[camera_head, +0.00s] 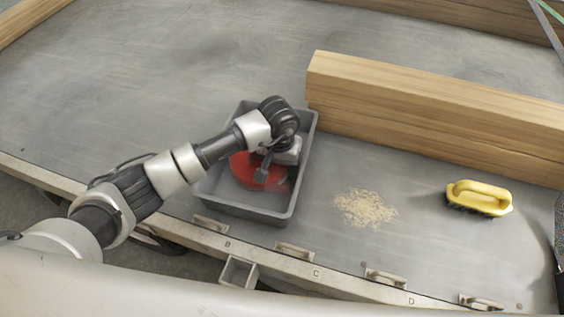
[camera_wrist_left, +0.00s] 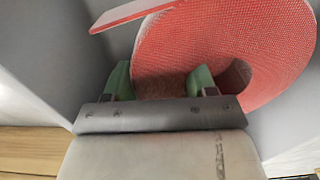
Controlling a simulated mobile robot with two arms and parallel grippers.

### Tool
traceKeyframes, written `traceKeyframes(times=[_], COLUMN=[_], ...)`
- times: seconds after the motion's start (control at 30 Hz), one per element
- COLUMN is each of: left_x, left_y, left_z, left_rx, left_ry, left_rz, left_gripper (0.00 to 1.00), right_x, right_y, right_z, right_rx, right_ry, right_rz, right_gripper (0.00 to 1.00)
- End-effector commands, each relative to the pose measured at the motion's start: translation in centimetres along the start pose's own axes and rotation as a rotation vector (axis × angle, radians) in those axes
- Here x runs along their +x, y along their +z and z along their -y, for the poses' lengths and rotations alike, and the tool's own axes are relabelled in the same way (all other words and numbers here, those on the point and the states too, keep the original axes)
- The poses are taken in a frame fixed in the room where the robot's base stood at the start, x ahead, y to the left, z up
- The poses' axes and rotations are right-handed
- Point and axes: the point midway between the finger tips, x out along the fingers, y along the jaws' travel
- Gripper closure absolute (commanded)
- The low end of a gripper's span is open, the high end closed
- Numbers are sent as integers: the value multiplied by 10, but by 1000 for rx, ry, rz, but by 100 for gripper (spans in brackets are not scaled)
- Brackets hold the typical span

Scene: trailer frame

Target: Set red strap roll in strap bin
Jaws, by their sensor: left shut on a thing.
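The red strap roll (camera_head: 243,168) is inside the grey strap bin (camera_head: 285,214), in its middle, partly hidden by my left arm. In the left wrist view the roll (camera_wrist_left: 225,45) is a large red woven coil with a loose strap end, between the bin's grey walls (camera_wrist_left: 50,50). My left gripper (camera_head: 262,175) reaches down into the bin. Its green fingertips (camera_wrist_left: 160,82) are shut on the roll's near edge. I cannot tell whether the roll rests fully on the bin floor.
A long timber beam (camera_head: 430,105) lies right of the bin. Sawdust (camera_head: 365,208) and a yellow-handled brush (camera_head: 480,196) lie on the metal deck at right. The deck's front edge has tie-down slots (camera_head: 294,250) marked with letters. The deck at left is clear.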

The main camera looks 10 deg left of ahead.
Motion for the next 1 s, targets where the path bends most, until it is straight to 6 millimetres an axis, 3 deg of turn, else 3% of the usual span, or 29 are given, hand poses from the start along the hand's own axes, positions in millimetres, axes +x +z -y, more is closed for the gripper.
traceKeyframes(times=[0.33,0.37,0.5,0.83,1.0], left_x=[4,3,3,-1,-22], left_y=[-1,0,0,0,-2], left_z=[0,0,0,0,0], left_rx=[0,0,0,0,1], left_ry=[0,0,0,1,0], left_rz=[-3,-2,-1,-1,-6], left_gripper=[78,39,19,19,19], right_x=[7,5,5,1,1], right_y=[-2,-3,-3,-4,-3], right_z=[5,5,5,5,3], right_rx=[3,3,3,3,2], right_ry=[-6,-7,-7,-6,-4], right_rz=[-5,-5,-5,-6,-5], right_gripper=[57,57,57,57,57])
